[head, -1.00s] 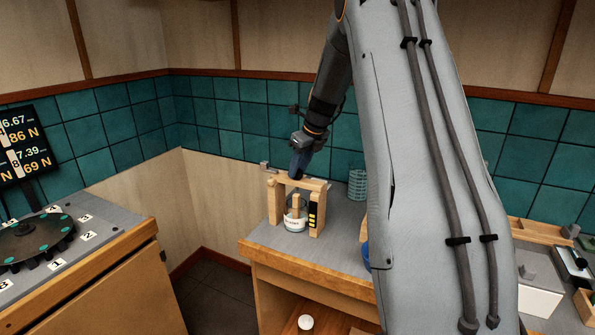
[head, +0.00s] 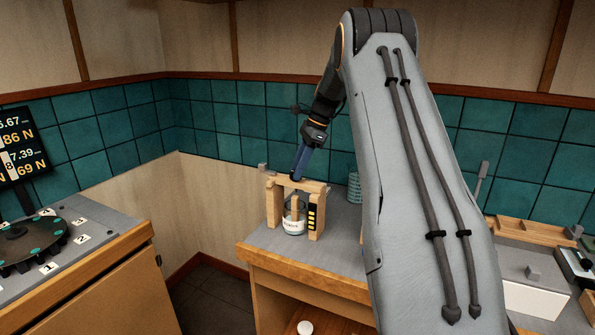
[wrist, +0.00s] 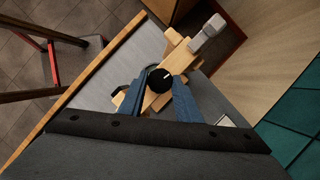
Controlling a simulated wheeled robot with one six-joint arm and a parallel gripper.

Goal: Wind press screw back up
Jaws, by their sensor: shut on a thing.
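The wooden press (head: 311,186) stands upright on the grey bench top, its crossbeam held up by posts. A clear jar with a white label (head: 293,226) stands between the posts, with a wooden plunger (head: 294,204) above or inside it; I cannot tell which. My gripper (head: 295,178) points down at the top of the press. In the wrist view its blue fingers (wrist: 159,84) are shut on the black round screw knob (wrist: 159,78), one on each side. A white mark shows on the knob. The screw shaft is hidden beneath it.
A grey block (wrist: 208,34) sits at one end of the press beam. A teal wire basket (head: 354,188) stands right of the press, partly behind my arm. A turntable (head: 32,243) with numbered labels is on the left bench. Tiled walls close off the back.

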